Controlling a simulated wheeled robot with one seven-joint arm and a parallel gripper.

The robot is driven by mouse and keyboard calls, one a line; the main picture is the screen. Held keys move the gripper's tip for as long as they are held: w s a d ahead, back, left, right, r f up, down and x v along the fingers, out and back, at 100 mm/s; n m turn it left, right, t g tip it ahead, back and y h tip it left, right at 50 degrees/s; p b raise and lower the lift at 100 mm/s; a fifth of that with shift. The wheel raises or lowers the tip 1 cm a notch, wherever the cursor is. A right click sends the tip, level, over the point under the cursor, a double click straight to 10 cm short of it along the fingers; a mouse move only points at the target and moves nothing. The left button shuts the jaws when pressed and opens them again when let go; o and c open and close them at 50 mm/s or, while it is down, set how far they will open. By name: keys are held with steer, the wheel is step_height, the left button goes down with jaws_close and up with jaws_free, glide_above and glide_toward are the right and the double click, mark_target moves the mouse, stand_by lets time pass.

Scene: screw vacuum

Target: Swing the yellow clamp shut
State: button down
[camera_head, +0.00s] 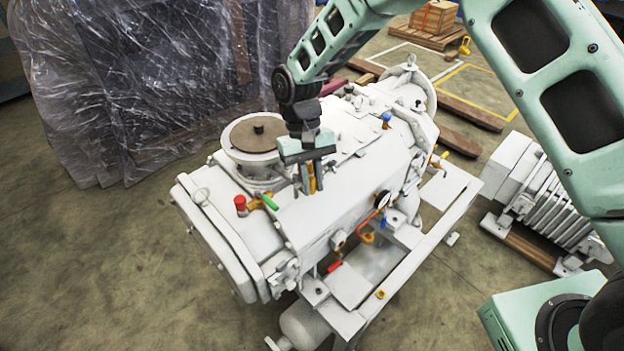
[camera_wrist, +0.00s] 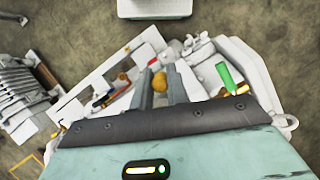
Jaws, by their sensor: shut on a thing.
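The yellow clamp (camera_head: 312,184) shows as a narrow yellow strip between the fingers of my gripper (camera_head: 311,180), beside the round brown-topped flange on the white vacuum machine (camera_head: 335,210). In the wrist view, the yellow clamp (camera_wrist: 160,82) sits between the two grey fingertips of my gripper (camera_wrist: 157,76). My gripper points down and is shut on it. Much of the clamp is hidden by the fingers, so I cannot tell how far it is swung.
A green handle (camera_head: 270,202) and a red knob (camera_head: 240,203) stand left of my gripper. The flange (camera_head: 256,135) is close behind it. Plastic-wrapped goods (camera_head: 150,80) stand at the back left; a finned white motor (camera_head: 545,195) lies right. Floor at front left is clear.

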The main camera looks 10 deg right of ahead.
steer(key=c, duration=1.4)
jaws_free()
steer(key=shift+w, duration=0.1)
steer(key=shift+o, duration=0.2)
steer(key=b+v, duration=0.4)
steer(key=v, duration=1.3)
steer(key=shift+r, duration=0.25)
steer(key=s+d+f+n+t, duration=0.1)
steer(key=s+d+f, duration=0.1)
steer(key=s, duration=0.8)
steer(key=s+d+f+n+t+y+b, duration=0.1)
steer(key=s+d+f+n+t, duration=0.1)
steer(key=s, duration=0.9)
steer(key=s+d+f+n+t+b, duration=0.1)
steer(key=s+d+n, duration=0.1)
steer(key=s, duration=0.8)
steer(key=shift+s+d+f+y, duration=0.3)
steer(key=shift+s+d+f, duration=0.1)
steer(key=shift+d, duration=0.45)
